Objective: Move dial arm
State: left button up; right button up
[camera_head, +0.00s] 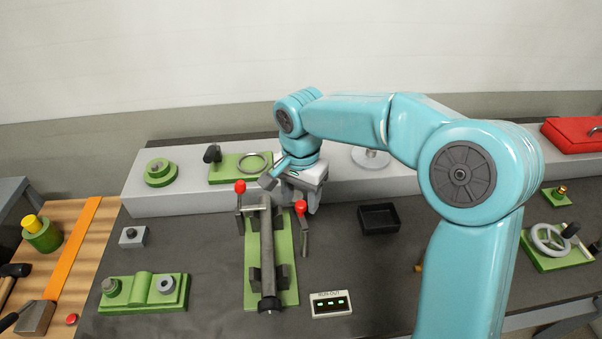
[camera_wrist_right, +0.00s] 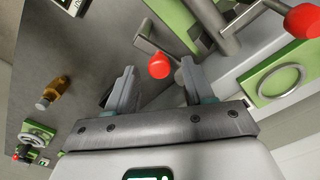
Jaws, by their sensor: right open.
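A grey shaft (camera_head: 267,250) lies across supports on a green base plate (camera_head: 287,290). Two levers with red ball knobs stand beside it: a left knob (camera_head: 240,187) and a right knob (camera_head: 301,207). Which of them is the dial arm I cannot tell for sure. My right gripper (camera_head: 290,196) is over the far end of the shaft, near the right knob. In the right wrist view my right gripper (camera_wrist_right: 157,86) is open and empty. One red knob (camera_wrist_right: 159,65) shows between the fingers there, and the other knob (camera_wrist_right: 302,20) is at the upper right. My left gripper is out of view.
A grey raised ledge (camera_head: 150,203) runs behind, carrying green fixtures. A run-out display box (camera_head: 331,304) with green lights is in front. A black tray (camera_head: 379,218) stands to the right. A green block fixture (camera_head: 143,293) is at the left. Dark table lies bare between them.

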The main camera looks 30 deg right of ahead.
aim_at(302, 204)
notch_tip(302, 204, up, 16)
jog(key=p, duration=0.1)
jog(key=shift+f, duration=0.15)
jog(key=shift+s, duration=0.2)
dwell(0.4)
